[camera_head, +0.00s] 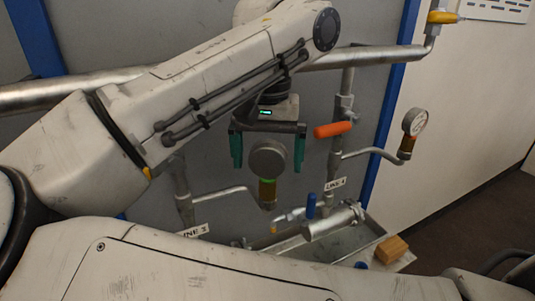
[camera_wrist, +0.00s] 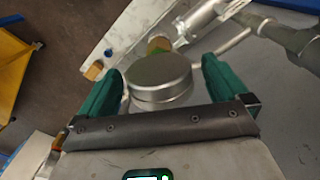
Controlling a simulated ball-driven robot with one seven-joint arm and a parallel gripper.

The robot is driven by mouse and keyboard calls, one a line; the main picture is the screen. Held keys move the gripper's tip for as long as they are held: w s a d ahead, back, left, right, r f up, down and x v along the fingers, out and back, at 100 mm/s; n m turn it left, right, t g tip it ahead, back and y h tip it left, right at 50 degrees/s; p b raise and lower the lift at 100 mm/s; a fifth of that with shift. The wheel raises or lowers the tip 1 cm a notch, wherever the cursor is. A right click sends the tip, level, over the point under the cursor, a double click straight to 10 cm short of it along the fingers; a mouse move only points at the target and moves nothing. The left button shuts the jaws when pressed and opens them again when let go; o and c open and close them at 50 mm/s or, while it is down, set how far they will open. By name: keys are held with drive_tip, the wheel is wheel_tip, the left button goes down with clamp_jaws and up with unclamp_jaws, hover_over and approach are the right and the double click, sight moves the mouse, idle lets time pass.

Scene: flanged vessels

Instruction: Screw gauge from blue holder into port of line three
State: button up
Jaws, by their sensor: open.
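The gauge (camera_head: 267,160) is a round grey metal disc, seen from its plain side, with a brass fitting (camera_head: 267,192) below it. The fitting stands upright at the end of the thin side pipe (camera_head: 225,192) of line three; I cannot tell how far it is threaded in. My gripper (camera_head: 268,168) is open, its green fingers on either side of the gauge. In the wrist view the gauge (camera_wrist: 160,80) lies between the fingers with gaps on both sides. The line three label (camera_head: 192,231) is partly hidden by my arm. I cannot make out the blue holder for certain.
Line four at the right has an orange handle (camera_head: 333,129) and its own gauge (camera_head: 414,121). Below is a metal tray (camera_head: 350,246) with a cylinder (camera_head: 333,223), a blue upright piece (camera_head: 311,206) and a wooden block (camera_head: 391,249). A thick pipe (camera_head: 370,57) runs across behind.

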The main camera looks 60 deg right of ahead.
wheel_tip(320, 180, up, 11)
drive_tip(key=shift+f+b, duration=0.1)
drive_tip(key=shift+b, duration=0.4)
